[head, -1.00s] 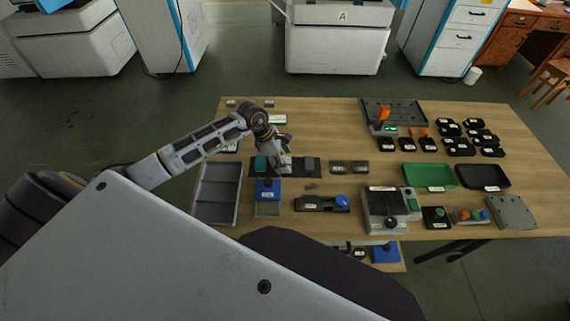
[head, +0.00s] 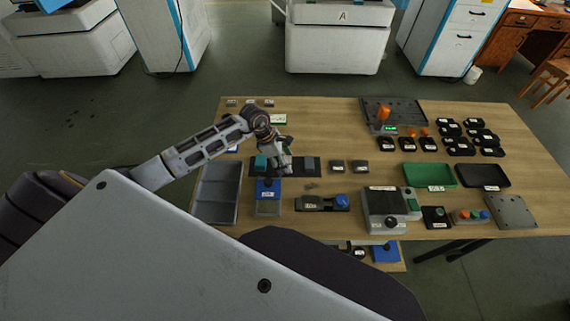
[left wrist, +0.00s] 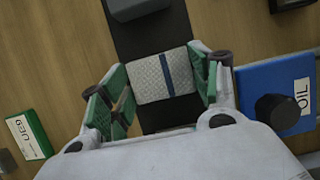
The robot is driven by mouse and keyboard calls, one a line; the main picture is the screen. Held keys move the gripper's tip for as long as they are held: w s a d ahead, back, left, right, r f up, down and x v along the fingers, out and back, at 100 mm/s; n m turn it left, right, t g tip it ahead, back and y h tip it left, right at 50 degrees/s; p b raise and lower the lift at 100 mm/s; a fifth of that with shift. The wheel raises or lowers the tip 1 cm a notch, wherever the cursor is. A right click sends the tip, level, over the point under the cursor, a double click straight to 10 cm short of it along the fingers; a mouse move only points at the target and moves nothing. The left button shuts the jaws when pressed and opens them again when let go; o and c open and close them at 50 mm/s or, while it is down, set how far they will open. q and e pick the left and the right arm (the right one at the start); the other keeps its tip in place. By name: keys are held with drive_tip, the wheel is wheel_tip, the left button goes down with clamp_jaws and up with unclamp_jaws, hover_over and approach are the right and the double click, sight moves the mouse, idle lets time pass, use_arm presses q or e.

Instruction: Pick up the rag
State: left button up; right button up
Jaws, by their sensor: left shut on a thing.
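The rag (left wrist: 152,80) is a pale, textured pad with a dark blue stripe. It shows in the left wrist view over a black mat (left wrist: 150,38). My left gripper (left wrist: 163,88) has its green-padded fingers on either side of the rag and is shut on it. I cannot tell whether the rag is clear of the mat. In the head view my left gripper (head: 285,167) is over the middle of the mat and mostly hides the rag. My right gripper is in neither view.
A blue OIL container (left wrist: 268,88) stands close beside the right finger. A dark grey block (left wrist: 135,8) and a teal block (head: 261,162) sit on the mat. A grey tray (head: 218,216) lies at the table's left. Bare wood shows behind the mat.

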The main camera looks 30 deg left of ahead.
use_arm(q)
drive_tip(key=shift+r, duration=0.7)
wheel_tip(320, 180, up, 5)
drive_tip(key=shift+f, duration=0.15)
wheel_tip(320, 180, up, 3)
drive_tip(key=shift+b, duration=0.35)
drive_tip(key=shift+r, duration=0.5)
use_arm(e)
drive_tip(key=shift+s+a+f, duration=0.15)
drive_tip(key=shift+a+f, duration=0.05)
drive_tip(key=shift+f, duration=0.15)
